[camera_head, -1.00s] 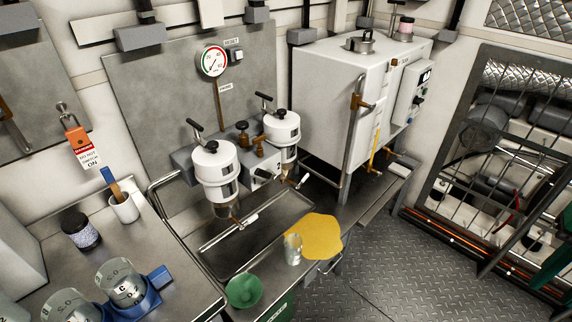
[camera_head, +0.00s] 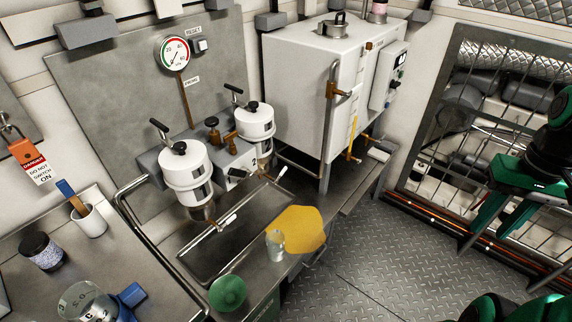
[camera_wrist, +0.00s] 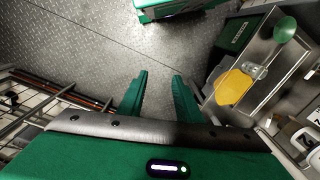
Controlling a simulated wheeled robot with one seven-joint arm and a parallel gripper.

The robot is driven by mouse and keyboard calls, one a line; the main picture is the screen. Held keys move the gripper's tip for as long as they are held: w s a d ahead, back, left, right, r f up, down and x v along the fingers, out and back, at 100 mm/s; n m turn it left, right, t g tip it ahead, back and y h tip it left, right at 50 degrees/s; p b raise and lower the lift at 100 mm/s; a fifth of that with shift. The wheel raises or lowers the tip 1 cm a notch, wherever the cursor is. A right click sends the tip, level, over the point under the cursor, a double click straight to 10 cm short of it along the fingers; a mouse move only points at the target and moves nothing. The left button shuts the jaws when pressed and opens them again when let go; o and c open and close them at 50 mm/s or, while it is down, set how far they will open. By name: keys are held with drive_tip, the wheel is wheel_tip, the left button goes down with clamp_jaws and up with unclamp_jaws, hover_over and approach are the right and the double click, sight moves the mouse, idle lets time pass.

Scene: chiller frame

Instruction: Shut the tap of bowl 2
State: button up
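Two white bowls with black-knobbed lids sit on a grey wall block in the head view. Bowl 2 (camera_head: 254,122) seems to be the right one, beside a small "2" mark; the other bowl (camera_head: 184,170) is at its left. A tap lever with a pale handle (camera_head: 281,173) sticks out below the right bowl, and a similar lever (camera_head: 228,221) sits below the left one. I cannot tell how either tap is set. My gripper (camera_wrist: 160,76) is open and empty over the floor. In the head view it (camera_head: 503,240) is at the right edge, well away from the bowls.
A sink tray (camera_head: 205,255) lies under the bowls. A glass (camera_head: 275,243), a yellow patch (camera_head: 303,228) and a green bowl-shaped object (camera_head: 228,292) are along the bench front. A white cabinet (camera_head: 300,95) stands right of the bowls. The chequered floor (camera_head: 370,265) is clear.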

drive_tip(key=w+a+f+n+y, duration=0.1)
drive_tip(key=w+a+f+n, duration=0.35)
drive_tip(key=w+f, duration=0.45)
drive_tip(key=m+t+y, duration=0.3)
drive_tip(key=t+y, duration=0.8)
drive_tip(key=y, duration=0.2)
approach(285, 171)
drive_tip(key=x, duration=1)
drive_tip(key=shift+w+a, duration=0.2)
drive_tip(key=shift+w, duration=0.05)
clamp_jaws()
